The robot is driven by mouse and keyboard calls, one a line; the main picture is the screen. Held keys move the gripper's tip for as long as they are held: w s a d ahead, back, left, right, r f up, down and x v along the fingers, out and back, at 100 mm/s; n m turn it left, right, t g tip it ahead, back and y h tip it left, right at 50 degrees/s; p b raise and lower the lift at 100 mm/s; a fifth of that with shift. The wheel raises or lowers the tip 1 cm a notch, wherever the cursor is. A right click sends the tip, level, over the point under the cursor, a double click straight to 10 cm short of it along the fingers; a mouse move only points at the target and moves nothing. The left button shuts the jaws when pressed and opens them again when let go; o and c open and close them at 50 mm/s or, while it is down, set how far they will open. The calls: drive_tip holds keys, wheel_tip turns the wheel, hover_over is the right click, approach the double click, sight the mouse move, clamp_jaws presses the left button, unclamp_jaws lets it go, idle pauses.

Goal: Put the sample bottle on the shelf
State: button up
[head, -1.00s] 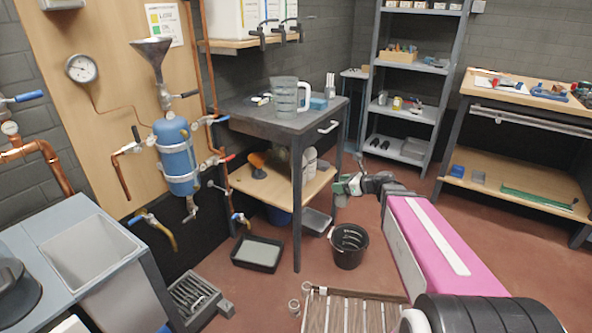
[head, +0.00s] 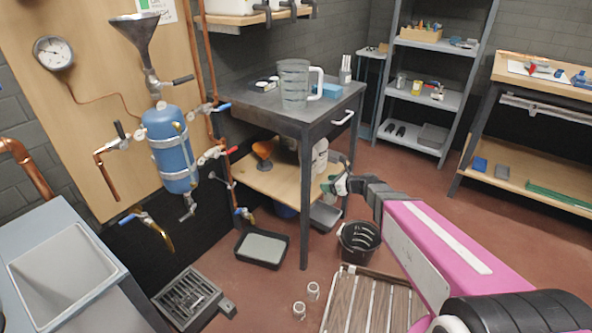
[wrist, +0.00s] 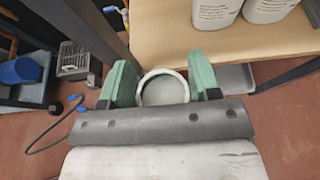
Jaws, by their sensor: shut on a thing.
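My gripper (head: 336,185) is shut on a small round bottle, held between its two green fingers. In the wrist view, the gripper (wrist: 163,88) has the sample bottle (wrist: 144,96) between its fingers, seen from above as a pale ring with a grey-green inside. In the head view the bottle is mostly hidden by the fingers. The gripper is near the right leg of the dark table, by its wooden lower shelf (head: 262,182). A grey shelf unit (head: 448,98) stands at the back, and a wall shelf (head: 234,20) hangs above the table.
A measuring jug (head: 294,88) stands on the dark table. White containers (wrist: 215,12) stand on the lower shelf. A black bucket (head: 358,243), a slatted wooden platform (head: 365,300), a tray (head: 262,248) and small jars (head: 313,291) are on the floor. Open floor lies at right.

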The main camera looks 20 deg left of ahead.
drive_tip(key=shift+w+a+r+x, duration=0.15)
drive_tip(key=shift+r+x, duration=0.35)
drive_tip(key=shift+x, duration=2.25)
drive_tip(key=shift+a+r+x, duration=0.25)
drive_tip(key=shift+r+x, duration=0.3)
drive_tip(key=shift+x, duration=2.2)
drive_tip(key=shift+w+a+r+x, duration=0.1)
drive_tip(key=shift+a+r+x, duration=0.3)
drive_tip(key=shift+x, duration=2.4)
drive_tip(key=shift+d, duration=0.2)
drive_tip(key=o, duration=1.4)
